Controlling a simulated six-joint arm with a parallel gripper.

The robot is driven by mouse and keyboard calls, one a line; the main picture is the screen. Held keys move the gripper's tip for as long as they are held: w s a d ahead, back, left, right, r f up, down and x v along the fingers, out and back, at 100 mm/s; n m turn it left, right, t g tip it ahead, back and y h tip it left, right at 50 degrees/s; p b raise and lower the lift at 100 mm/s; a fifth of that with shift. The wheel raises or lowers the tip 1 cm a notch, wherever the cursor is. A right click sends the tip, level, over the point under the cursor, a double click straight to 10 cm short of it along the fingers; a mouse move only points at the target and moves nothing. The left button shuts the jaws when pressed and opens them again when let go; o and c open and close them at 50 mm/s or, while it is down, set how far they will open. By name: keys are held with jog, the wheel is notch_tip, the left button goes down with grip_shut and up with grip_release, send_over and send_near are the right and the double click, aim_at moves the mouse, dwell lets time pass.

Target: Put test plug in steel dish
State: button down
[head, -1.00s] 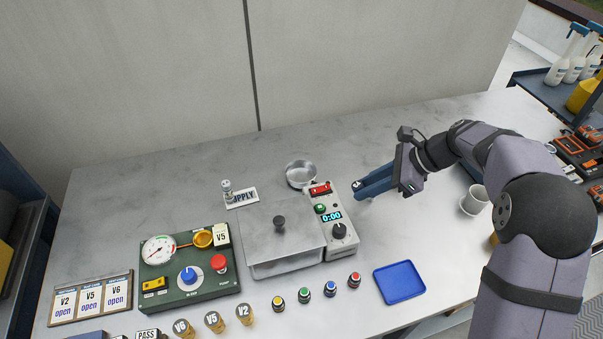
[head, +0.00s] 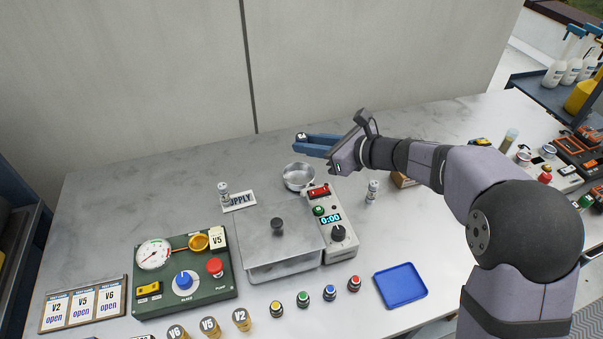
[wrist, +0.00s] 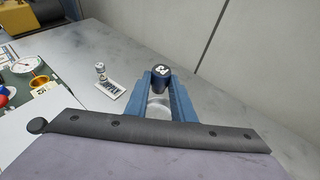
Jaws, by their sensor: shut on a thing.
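My gripper (head: 316,143) is shut on a small dark plug with a white mark on its top, the test plug (head: 301,136). The plug sits upright between the blue fingertips, and it also shows in the wrist view (wrist: 161,77). The steel dish (head: 299,187) is a round, shallow metal pan on the table behind the lidded metal box. My gripper is raised above the table, with the plug over or slightly beyond the dish. In the wrist view, part of the dish (wrist: 158,106) shows below, between the fingers. Its inside looks empty.
The lidded metal box (head: 262,232) and the timer unit (head: 339,237) stand just in front of the dish. A small vial (head: 224,190) by the SUPPLY card (head: 240,201) is left of it; another vial (head: 372,191) is right. A blue tray (head: 400,285) lies front right.

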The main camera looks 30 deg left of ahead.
jog(key=shift+f+p, duration=0.5)
jog(key=shift+f, duration=4.4)
jog(key=shift+f+b, duration=0.6)
jog(key=shift+b, duration=0.2)
jog(key=c, duration=1.5)
grip_release()
jog(key=shift+r+p, duration=0.75)
jog(key=shift+p, duration=0.2)
jog(key=b+v, duration=0.2)
jog(key=v, duration=1)
jog(key=shift+f, duration=0.1)
